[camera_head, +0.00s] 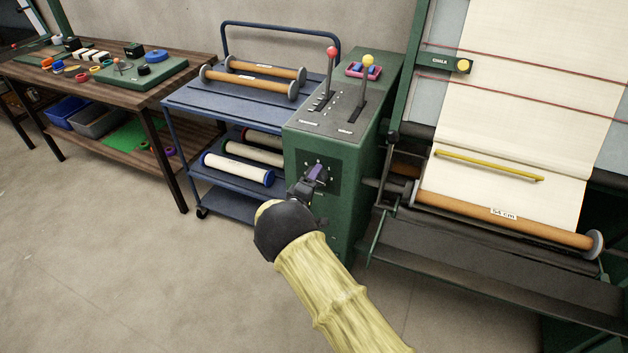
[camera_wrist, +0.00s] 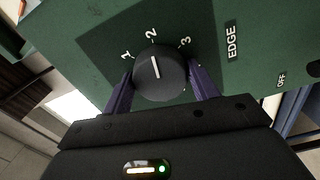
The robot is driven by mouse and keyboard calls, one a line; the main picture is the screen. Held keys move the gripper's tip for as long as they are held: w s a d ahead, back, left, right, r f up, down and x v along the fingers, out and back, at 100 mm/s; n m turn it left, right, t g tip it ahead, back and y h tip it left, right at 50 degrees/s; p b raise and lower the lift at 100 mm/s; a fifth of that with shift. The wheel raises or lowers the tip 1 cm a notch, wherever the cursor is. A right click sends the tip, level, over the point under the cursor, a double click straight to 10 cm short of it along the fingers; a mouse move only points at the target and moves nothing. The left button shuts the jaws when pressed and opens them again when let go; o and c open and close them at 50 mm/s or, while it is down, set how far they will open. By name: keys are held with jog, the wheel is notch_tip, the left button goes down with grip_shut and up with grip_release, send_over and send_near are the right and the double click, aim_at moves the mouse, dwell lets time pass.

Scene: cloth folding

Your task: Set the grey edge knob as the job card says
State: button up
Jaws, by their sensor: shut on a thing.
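The edge knob (camera_wrist: 160,76) is a dark grey round dial with a white pointer line, on the green control box under the label EDGE (camera_wrist: 232,41). Numbers 1, 2 and 3 stand around it, and the pointer line points at or close to the 2 in the wrist view. My gripper (camera_wrist: 161,88) is shut on the knob, with a purple finger on each side of it. In the head view my gripper (camera_head: 316,175) reaches the front face of the green box (camera_head: 343,212) and hides the knob. I see no job card that I can make out.
Levers with a red knob (camera_head: 332,51) and a yellow knob (camera_head: 368,61) stand on the box top. A blue cart (camera_head: 185,97) with rolls is to the left, beyond it a wooden table (camera_head: 125,96). A cloth machine with a roll (camera_head: 450,205) is at right.

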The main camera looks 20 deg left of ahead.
jog(key=o, duration=1)
jog(key=shift+a, duration=0.1)
jog(key=shift+c, duration=0.2)
jog(key=shift+s, duration=0.1)
jog(key=s+a, duration=0.1)
jog(key=s, duration=1.6)
jog(key=shift+s+a+b, duration=0.15)
jog(key=shift+b, duration=0.2)
